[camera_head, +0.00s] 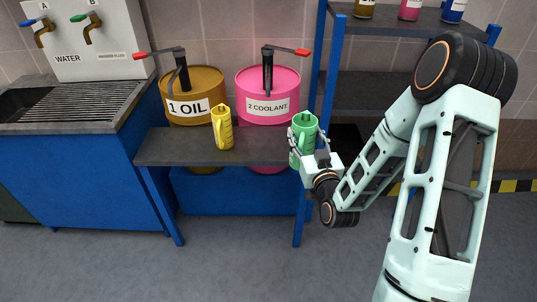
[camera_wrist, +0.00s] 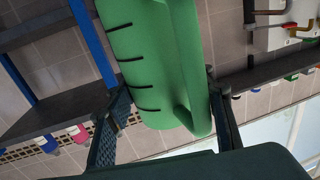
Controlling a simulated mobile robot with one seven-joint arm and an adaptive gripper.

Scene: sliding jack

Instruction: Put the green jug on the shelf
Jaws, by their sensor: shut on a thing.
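The green jug (camera_head: 303,131) is upright in the head view, at the right end of the low grey shelf. My gripper (camera_head: 307,150) is shut on it, with its fingers around the jug's sides. In the wrist view the green jug (camera_wrist: 150,60) fills the middle between the two fingers, with its handle toward the lower right. Whether the jug's base touches anything is hidden. The blue-framed shelf unit (camera_head: 325,80) stands to the right of the jug, with several dark boards. My arm covers part of its lower boards.
A yellow jug (camera_head: 222,128) stands on the low grey shelf (camera_head: 180,148). An oil drum (camera_head: 190,85) and a pink coolant drum (camera_head: 262,80) stand behind it. A blue sink cabinet (camera_head: 85,170) is at left. Small containers (camera_head: 410,9) stand on the unit's top board.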

